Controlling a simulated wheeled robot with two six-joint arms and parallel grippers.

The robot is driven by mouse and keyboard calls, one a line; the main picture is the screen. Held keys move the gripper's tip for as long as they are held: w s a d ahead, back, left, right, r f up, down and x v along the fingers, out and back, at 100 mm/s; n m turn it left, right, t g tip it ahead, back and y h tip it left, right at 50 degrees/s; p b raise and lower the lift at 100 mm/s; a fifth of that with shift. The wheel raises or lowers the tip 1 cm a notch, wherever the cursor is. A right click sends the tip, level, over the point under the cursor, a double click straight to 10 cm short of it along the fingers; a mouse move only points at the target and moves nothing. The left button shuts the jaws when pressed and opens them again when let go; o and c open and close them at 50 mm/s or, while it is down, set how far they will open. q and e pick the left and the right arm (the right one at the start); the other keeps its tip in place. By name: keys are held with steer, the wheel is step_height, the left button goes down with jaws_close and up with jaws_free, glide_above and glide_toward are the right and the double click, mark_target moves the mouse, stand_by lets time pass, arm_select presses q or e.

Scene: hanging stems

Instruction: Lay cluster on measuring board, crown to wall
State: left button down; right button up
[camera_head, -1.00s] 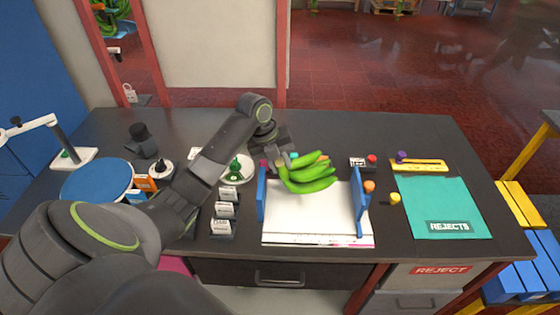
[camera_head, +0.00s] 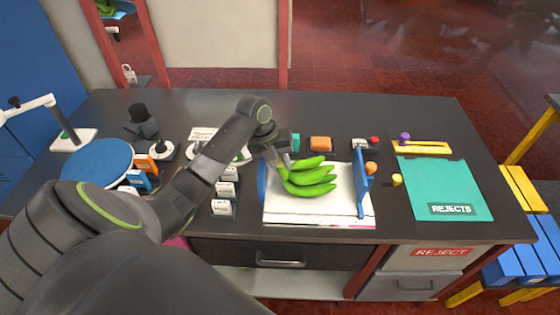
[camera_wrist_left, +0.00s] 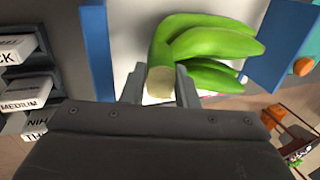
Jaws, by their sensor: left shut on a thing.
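A cluster of green bananas (camera_head: 310,178) is over the white measuring board (camera_head: 320,208), between its two blue walls. Its crown end is toward the left blue wall (camera_head: 262,182) and its tips point toward the right blue wall (camera_head: 361,182). My left gripper (camera_head: 279,160) is shut on the crown of the cluster. In the left wrist view the pale cut crown (camera_wrist_left: 161,82) sits between the two fingers (camera_wrist_left: 160,88). I cannot tell whether the cluster touches the board. My right gripper is not in view.
A teal rejects mat (camera_head: 440,185) lies to the right. Small labelled blocks (camera_head: 222,207) stand left of the board, with a blue round plate (camera_head: 97,161) farther left. An orange block (camera_head: 320,144) and a red-buttoned box (camera_head: 366,144) are behind it.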

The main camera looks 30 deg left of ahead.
arm_select(q)
steer(key=shift+r, duration=0.1)
steer(key=shift+f, duration=0.4)
steer(key=c, duration=1.1)
jaws_free()
steer(key=shift+o, duration=0.2)
steer(key=shift+s+f, duration=0.1)
steer(key=b+v, duration=0.3)
steer(key=v, duration=1.4)
steer(key=shift+r+b, duration=0.35)
